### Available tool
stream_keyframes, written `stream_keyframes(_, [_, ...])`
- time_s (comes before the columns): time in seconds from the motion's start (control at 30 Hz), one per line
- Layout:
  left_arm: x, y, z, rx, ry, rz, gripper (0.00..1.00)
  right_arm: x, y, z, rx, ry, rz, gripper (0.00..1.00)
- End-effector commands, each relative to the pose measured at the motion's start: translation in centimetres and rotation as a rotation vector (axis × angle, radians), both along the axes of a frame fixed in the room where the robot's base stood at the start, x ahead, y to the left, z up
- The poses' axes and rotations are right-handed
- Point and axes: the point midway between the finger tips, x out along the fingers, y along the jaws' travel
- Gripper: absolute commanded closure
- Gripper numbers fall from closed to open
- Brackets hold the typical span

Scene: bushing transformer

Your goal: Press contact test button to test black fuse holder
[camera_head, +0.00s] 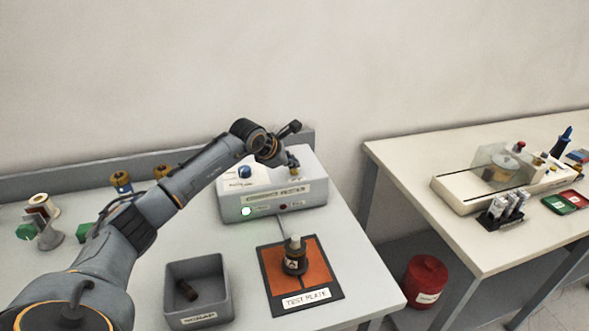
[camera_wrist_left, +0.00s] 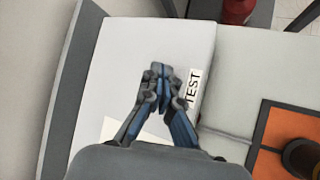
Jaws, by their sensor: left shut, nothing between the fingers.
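The black fuse holder (camera_head: 294,262) stands upright on the orange test plate (camera_head: 316,267); its dark top shows at the right edge of the left wrist view (camera_wrist_left: 303,157). The grey-white tester box (camera_head: 313,183) stands behind the plate. Its front has a bright whitish-green lamp (camera_head: 246,211) and a dark red lamp (camera_head: 284,206). A blue knob (camera_head: 244,171) is on its top left. My left gripper (camera_head: 292,164) is shut and empty over the box's top right. In the left wrist view its fingertips (camera_wrist_left: 160,73) are beside the TEST label (camera_wrist_left: 193,88). The contact test button is not discernible, perhaps hidden by the fingers.
A grey scrap bin (camera_head: 197,269) with a dark cylinder inside is left of the plate. Spools and green parts lie at the far left.

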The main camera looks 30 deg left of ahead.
Motion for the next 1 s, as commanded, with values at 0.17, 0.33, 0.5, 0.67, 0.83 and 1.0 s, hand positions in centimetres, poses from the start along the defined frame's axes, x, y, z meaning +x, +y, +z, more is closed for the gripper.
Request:
stream_keyframes(0.17, [0.0, 0.0, 0.2, 0.001, -0.001, 0.000, 1.00, 0.0, -0.1, 0.1, -0.001, 0.000, 0.001, 0.57])
stream_keyframes(0.33, [0.0, 0.0, 1.6, 0.000, -0.001, 0.001, 1.00, 0.0, -0.1, 0.9, -0.001, 0.001, 0.001, 0.57])
stream_keyframes(0.5, [0.0, 0.1, 3.4, 0.002, -0.002, 0.000, 1.00, 0.0, -0.1, 1.8, -0.001, 0.001, 0.001, 0.57])
stream_keyframes(0.67, [0.0, 0.1, 5.0, 0.002, -0.002, 0.000, 1.00, 0.0, -0.1, 2.6, -0.001, 0.001, 0.001, 0.57])
stream_keyframes(0.83, [0.0, 0.0, 6.1, 0.001, 0.001, 0.000, 1.00, 0.0, -0.1, 3.1, -0.001, 0.001, 0.000, 0.57])
stream_keyframes(1.0, [0.0, 0.0, 6.0, 0.001, 0.000, -0.001, 1.00, 0.0, -0.1, 3.0, -0.001, 0.001, 0.000, 0.57])
